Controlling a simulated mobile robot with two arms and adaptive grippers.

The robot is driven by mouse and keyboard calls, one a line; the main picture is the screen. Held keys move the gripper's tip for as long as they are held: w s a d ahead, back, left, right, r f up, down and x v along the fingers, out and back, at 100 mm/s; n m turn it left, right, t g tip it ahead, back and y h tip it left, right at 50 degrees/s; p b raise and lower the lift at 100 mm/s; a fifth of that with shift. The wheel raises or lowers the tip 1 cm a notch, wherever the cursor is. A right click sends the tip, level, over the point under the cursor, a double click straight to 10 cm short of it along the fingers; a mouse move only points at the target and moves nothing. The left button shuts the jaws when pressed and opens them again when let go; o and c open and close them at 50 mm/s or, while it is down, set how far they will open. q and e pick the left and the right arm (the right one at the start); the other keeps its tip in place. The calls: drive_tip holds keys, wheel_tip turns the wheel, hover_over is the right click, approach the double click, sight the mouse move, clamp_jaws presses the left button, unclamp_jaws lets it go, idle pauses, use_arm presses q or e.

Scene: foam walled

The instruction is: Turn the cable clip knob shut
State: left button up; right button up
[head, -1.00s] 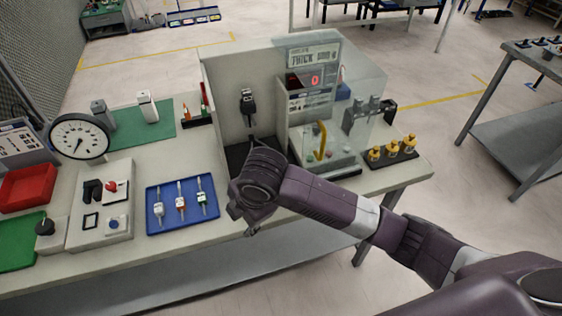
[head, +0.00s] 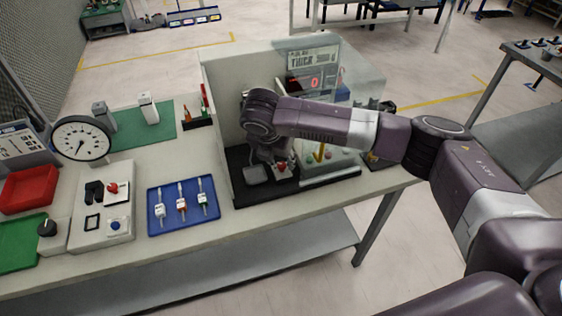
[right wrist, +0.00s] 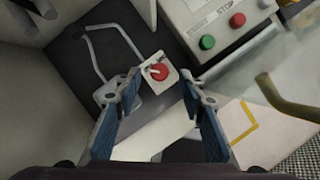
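A red knob on a small white block (right wrist: 158,72) stands on the black mat (right wrist: 90,60). I take this as the cable clip knob; it also shows in the head view (head: 281,167). A grey bent rod or cable (right wrist: 97,55) lies beside it. My right gripper (right wrist: 158,88) is open and points down, with the knob framed between its fingertips. Nothing is held, and I cannot tell the height gap. In the head view my right gripper (head: 270,156) is small and partly hidden by its arm. My left gripper is not in view.
A control box with green and red buttons (right wrist: 222,28) stands right of the knob, beside a clear panel (head: 362,75) and a yellow hook (head: 321,152). A grey wall (head: 222,90) encloses the mat. A blue tray (head: 183,222) with several tools lies left.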

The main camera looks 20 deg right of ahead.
sight(281, 165)
drive_tip(key=shift+x, duration=1.6)
drive_tip(key=shift+c, duration=0.4)
clamp_jaws()
